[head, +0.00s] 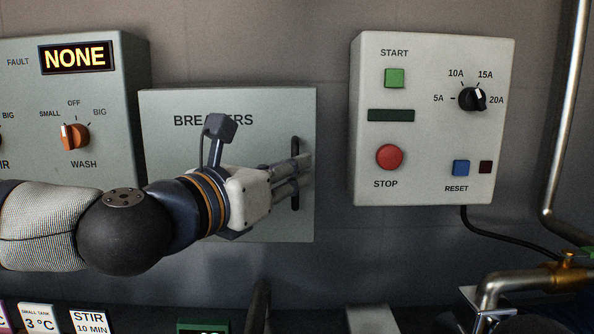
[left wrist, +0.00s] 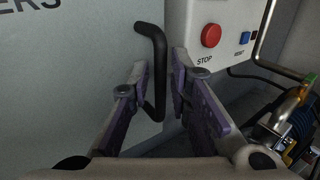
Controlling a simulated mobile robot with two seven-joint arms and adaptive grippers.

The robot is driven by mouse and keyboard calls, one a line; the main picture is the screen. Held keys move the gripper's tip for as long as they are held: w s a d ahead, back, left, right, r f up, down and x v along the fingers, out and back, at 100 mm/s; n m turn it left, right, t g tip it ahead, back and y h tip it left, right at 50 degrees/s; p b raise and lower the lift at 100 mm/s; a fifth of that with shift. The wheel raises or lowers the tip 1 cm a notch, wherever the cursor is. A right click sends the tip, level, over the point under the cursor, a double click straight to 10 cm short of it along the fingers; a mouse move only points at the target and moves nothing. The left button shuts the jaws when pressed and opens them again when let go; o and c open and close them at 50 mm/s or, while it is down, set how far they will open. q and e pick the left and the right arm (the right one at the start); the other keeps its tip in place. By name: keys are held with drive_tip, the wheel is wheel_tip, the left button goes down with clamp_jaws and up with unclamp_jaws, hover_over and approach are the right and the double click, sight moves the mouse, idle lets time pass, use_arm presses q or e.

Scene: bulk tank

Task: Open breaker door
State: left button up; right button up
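The breaker door (head: 225,105) is a flat grey-green panel marked BREAKERS, and it looks closed. Its surface also fills the left of the left wrist view (left wrist: 70,80). A black upright bar handle (head: 295,195) sits near the door's right edge. My left gripper (head: 303,170) reaches the handle from the left and covers part of it in the head view. In the left wrist view the handle (left wrist: 152,38) stands between the two fingers, with gaps showing beside it. The fingers look open around it, not pressed on it. My right gripper is in neither view.
A white control box (head: 430,120) with START, STOP and RESET buttons is just right of the door. A grey box (head: 100,110) with an orange WASH knob (head: 75,136) is to the left. Metal pipes (head: 520,282) run at the lower right.

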use_arm(q)
drive_tip(key=shift+x, duration=0.95)
clamp_jaws()
